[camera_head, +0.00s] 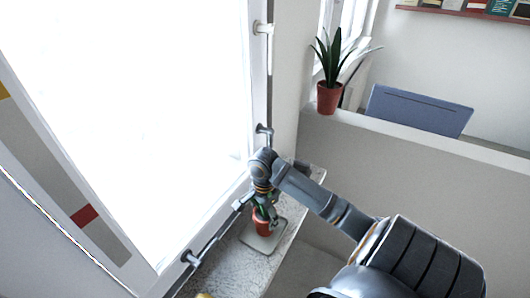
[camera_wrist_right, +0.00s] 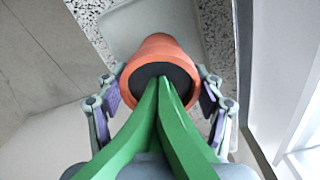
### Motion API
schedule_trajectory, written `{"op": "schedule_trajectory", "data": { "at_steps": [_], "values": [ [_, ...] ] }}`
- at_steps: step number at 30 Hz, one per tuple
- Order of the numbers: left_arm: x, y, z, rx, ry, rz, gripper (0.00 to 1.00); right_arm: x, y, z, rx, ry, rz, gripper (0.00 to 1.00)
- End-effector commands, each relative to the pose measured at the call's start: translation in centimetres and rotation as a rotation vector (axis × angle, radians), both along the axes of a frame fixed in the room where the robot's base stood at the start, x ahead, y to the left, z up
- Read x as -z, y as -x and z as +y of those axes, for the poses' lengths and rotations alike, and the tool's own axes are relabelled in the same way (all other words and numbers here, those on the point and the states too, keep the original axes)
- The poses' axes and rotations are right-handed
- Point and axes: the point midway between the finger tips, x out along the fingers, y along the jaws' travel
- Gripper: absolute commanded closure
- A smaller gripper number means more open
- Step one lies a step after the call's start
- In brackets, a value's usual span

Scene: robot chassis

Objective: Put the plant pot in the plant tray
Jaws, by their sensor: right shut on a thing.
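The plant pot (camera_head: 263,226) is a small orange-red pot with green leaves. My right gripper (camera_head: 264,198) is shut on it from above. In the right wrist view, the pot (camera_wrist_right: 160,50) sits between the two fingers of the gripper (camera_wrist_right: 158,97), with the long green leaves pointing toward the camera. The plant tray (camera_head: 274,241) is a pale, shallow, rounded-corner tray on the speckled sill. The pot appears over the tray; I cannot tell whether its base touches it. The tray (camera_wrist_right: 188,22) also shows behind the pot in the wrist view. My left gripper is not in view.
The speckled stone sill (camera_head: 228,270) is narrow, with a bright window (camera_head: 150,90) and its frame along the left. A low white partition (camera_head: 400,150) stands to the right, with a larger potted plant (camera_head: 329,97) on it. A blue panel (camera_head: 418,110) is behind.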

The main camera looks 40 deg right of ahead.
Motion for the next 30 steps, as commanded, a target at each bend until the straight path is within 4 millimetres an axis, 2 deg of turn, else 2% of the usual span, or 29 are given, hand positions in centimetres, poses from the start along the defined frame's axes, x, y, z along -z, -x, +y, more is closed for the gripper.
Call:
{"op": "schedule_trajectory", "data": {
  "at_steps": [8,9,13,25,28,30],
  "values": [
    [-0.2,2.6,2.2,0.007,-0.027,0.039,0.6,0.2,0.0,0.0,-0.001,-0.001,-0.001,0.89],
    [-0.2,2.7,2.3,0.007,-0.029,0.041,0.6,0.2,0.0,0.0,0.0,0.0,-0.001,0.28],
    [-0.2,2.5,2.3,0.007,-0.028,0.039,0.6,0.2,0.0,0.0,-0.001,0.0,-0.001,0.11],
    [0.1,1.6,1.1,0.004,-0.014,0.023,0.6,-0.1,-0.1,0.0,-0.002,0.001,-0.003,0.09],
    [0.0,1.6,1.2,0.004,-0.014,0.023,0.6,-1.5,-0.1,-0.1,-0.002,0.002,-0.004,0.09],
    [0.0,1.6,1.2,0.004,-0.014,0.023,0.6,-3.2,-0.2,-0.1,-0.003,0.005,-0.007,0.09]
  ]
}}
